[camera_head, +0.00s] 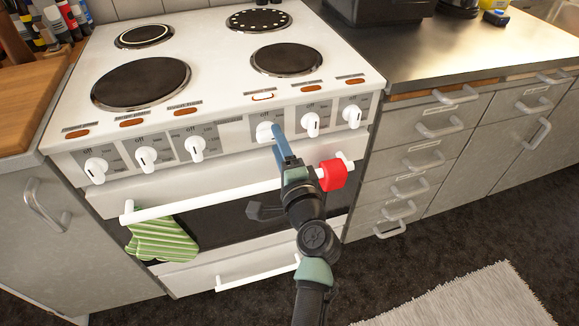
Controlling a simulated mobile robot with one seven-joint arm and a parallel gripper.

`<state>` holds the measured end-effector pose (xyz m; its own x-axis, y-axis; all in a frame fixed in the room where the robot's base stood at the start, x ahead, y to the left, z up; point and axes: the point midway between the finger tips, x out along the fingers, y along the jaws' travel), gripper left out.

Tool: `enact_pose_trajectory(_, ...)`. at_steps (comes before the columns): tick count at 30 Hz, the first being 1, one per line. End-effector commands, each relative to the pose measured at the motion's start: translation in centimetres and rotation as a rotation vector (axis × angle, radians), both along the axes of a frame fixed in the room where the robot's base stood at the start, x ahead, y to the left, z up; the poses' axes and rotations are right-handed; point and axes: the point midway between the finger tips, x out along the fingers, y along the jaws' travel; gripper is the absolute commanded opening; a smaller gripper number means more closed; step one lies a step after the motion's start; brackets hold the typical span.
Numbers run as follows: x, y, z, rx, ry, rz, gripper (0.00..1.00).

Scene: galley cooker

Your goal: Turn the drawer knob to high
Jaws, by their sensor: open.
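The white cooker (150,120) has a sloped front panel with several white knobs in a row. My gripper (276,129) is open at the white knob (264,131) third from the right. Its blue finger covers part of that knob; I cannot tell whether it touches. The knob's pointer is mostly hidden, so its setting is unclear. The grey plate behind it reads "off" at the top. Two knobs (310,124) stand to its right and others (195,148) to its left. The label naming the drawer knob is too small to read. A white drawer handle (240,281) is low on the cooker.
The white oven handle (180,206) runs below the knobs, under my arm. A red object (333,175) sits at its right end, close to my gripper. A green striped cloth (160,238) hangs at the left. Cabinets flank the cooker.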

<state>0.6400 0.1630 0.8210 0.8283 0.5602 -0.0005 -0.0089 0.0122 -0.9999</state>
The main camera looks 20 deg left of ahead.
Motion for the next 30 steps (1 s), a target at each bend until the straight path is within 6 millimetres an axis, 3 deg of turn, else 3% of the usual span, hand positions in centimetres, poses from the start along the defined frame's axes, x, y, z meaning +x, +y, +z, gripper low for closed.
enact_pose_trajectory(9, -5.6, -3.8, 0.0, 0.001, 0.003, -0.004, 0.56)
enact_pose_trajectory(15, -8.2, -5.6, -0.1, 0.001, 0.003, -0.003, 0.56)
enact_pose_trajectory(21, -9.2, -6.3, 0.0, 0.001, 0.001, -0.001, 0.56)
enact_pose_trajectory(30, -9.3, -6.3, 0.0, 0.001, 0.001, -0.001, 0.56)
